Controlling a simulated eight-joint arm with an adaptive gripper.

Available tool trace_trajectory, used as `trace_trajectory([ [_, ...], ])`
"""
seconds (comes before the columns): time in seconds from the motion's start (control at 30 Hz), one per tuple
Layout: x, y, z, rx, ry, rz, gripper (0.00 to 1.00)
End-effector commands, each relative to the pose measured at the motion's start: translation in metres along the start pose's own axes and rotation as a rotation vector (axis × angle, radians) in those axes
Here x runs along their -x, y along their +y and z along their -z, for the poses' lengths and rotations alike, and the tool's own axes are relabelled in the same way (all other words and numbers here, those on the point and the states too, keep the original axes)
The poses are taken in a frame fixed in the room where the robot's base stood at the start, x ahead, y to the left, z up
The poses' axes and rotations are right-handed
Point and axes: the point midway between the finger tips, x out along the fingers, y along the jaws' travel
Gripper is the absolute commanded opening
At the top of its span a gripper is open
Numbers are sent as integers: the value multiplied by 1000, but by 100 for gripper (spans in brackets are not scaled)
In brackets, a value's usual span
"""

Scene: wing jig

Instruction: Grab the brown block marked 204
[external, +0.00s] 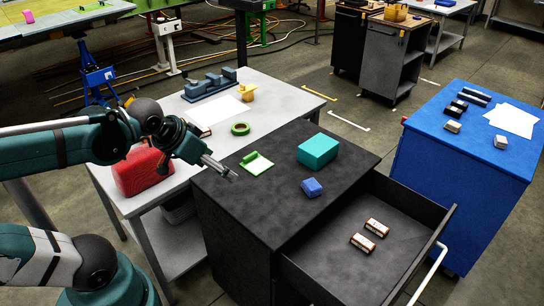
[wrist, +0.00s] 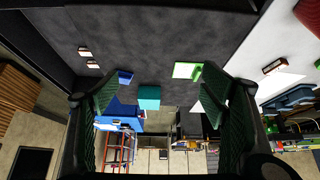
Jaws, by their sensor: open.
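Two small brown blocks with pale tops, (external: 377,228) and (external: 362,243), lie in the open drawer (external: 405,215) of the black cabinet; they also show in the wrist view (wrist: 84,50) (wrist: 93,66). Another brown block with a pale top (wrist: 275,66) lies on the white table, partly hidden behind my arm in the external view. No number is legible on any of them, so I cannot tell which is 204. My gripper (external: 231,174) is open and empty, above the cabinet's left edge, apart from all three blocks.
On the cabinet top (external: 275,210) are a green clipboard-like item (external: 257,163), a teal box (external: 318,150) and a blue block (external: 312,187). The white table holds a red can (external: 140,172), green tape (external: 240,128) and a blue-grey holder (external: 210,84). A blue cabinet (external: 440,150) stands right.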

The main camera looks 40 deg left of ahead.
Motion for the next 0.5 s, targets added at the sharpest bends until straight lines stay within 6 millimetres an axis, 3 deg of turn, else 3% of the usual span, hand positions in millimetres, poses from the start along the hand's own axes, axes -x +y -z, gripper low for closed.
trace_trajectory([
  [0.5,-4,-67,70,179,-79,80,72],
])
